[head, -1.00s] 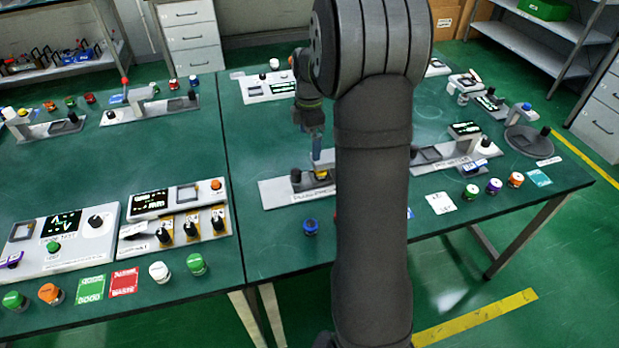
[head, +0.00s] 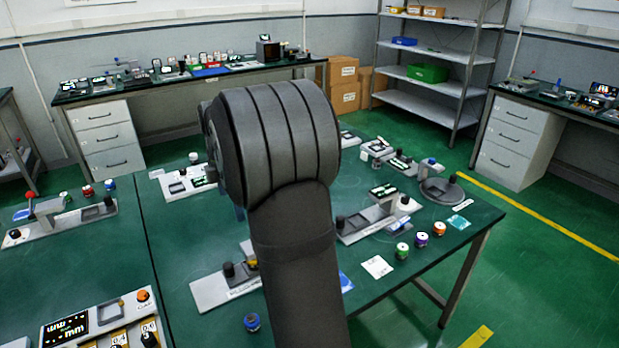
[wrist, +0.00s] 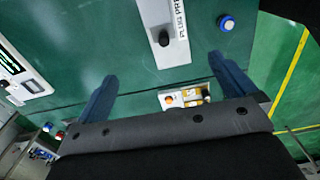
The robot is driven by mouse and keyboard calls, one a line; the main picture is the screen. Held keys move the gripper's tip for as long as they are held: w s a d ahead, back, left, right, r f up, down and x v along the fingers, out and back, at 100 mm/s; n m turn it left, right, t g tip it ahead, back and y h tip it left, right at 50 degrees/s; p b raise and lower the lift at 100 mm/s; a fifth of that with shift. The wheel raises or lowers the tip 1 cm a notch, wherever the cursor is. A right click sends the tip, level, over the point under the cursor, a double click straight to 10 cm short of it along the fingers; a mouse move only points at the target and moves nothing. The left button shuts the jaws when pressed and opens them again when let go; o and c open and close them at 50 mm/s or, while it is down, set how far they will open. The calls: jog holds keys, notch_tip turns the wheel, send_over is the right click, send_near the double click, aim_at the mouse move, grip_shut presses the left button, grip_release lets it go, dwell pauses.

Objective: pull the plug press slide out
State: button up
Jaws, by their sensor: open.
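The plug press is a light grey plate (head: 208,292) on the green table, with a black knob (head: 229,270) on it, in the head view. My arm hides its right part. In the wrist view the plate (wrist: 155,12) enters from the top edge with part of its printed label showing, and the black knob (wrist: 164,38) is near its end. My gripper (wrist: 162,66) is open, its two blue fingers spread wide and empty. The knob lies between and beyond the fingertips in that picture, with no contact visible. In the head view my arm mostly hides the gripper.
A blue-capped jar (head: 251,322) stands near the plate; it also shows in the wrist view (wrist: 226,22). A white card (head: 377,267) and several capped jars are to the right. A gauge panel (head: 100,318) is at lower left.

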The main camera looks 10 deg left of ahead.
jog(key=c, duration=1)
jog(key=shift+s+a+f, duration=0.1)
jog(key=shift+f, duration=0.05)
jog(key=shift+c, duration=0.7)
jog(key=n, duration=0.5)
send_over(227, 265)
notch_tip(227, 265, down, 5)
notch_tip(227, 265, down, 17)
jog(key=shift+f, duration=0.1)
grip_shut()
